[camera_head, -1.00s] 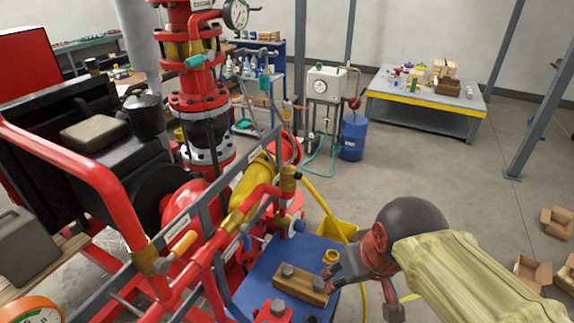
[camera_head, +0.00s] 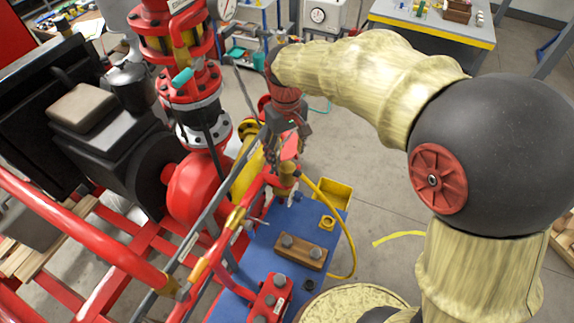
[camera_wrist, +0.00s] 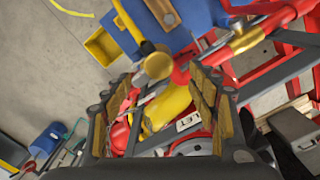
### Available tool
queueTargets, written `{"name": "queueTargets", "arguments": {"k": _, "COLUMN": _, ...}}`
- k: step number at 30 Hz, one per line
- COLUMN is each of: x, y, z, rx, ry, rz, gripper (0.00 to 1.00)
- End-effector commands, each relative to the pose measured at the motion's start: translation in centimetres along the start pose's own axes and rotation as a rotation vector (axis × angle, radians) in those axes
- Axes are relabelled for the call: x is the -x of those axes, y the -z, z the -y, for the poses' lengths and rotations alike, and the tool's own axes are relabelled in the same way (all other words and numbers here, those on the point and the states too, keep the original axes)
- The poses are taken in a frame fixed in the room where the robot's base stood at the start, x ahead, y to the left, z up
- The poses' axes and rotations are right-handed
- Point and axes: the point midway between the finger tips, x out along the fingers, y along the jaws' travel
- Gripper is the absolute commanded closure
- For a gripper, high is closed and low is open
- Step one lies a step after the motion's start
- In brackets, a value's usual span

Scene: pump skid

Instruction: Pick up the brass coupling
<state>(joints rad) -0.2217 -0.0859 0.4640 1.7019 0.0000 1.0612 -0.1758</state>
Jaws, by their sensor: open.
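A short brass-coloured ring-shaped piece (camera_head: 327,222) sits on the blue skid top, beside the wooden block; it looks like the coupling. A brass-coloured fitting (camera_head: 285,176) also stands on the red pipework, and I cannot tell for certain which is meant. My gripper (camera_head: 287,148) is open and empty, above this fitting and to the left of and behind the ring piece. In the wrist view, my fingers (camera_wrist: 155,98) are spread, with the round brass face of the fitting (camera_wrist: 158,66) just beyond them. Whether anything touches it is unclear.
A wooden block with grey bolts (camera_head: 300,252) lies on the blue top. A yellow tray (camera_head: 333,194) and a yellow hose (camera_head: 347,245) are to the right. Red pipes and a grey rail (camera_head: 190,262) crowd the left. Open floor (camera_head: 385,205) lies right of the skid.

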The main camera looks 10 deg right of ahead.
Motion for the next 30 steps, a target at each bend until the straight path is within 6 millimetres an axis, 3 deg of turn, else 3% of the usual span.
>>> {"name": "queueTargets", "arguments": {"k": 18, "x": -7.0, "y": -0.1, "z": -0.3, "rx": -0.001, "ry": 0.000, "rz": 0.002, "gripper": 0.41}}
{"name": "queueTargets", "arguments": {"k": 26, "x": -7.2, "y": -0.1, "z": -0.3, "rx": -0.001, "ry": 0.000, "rz": 0.001, "gripper": 0.41}}
{"name": "queueTargets", "arguments": {"k": 30, "x": -7.2, "y": -0.1, "z": -0.3, "rx": -0.001, "ry": 0.000, "rz": 0.000, "gripper": 0.49}}
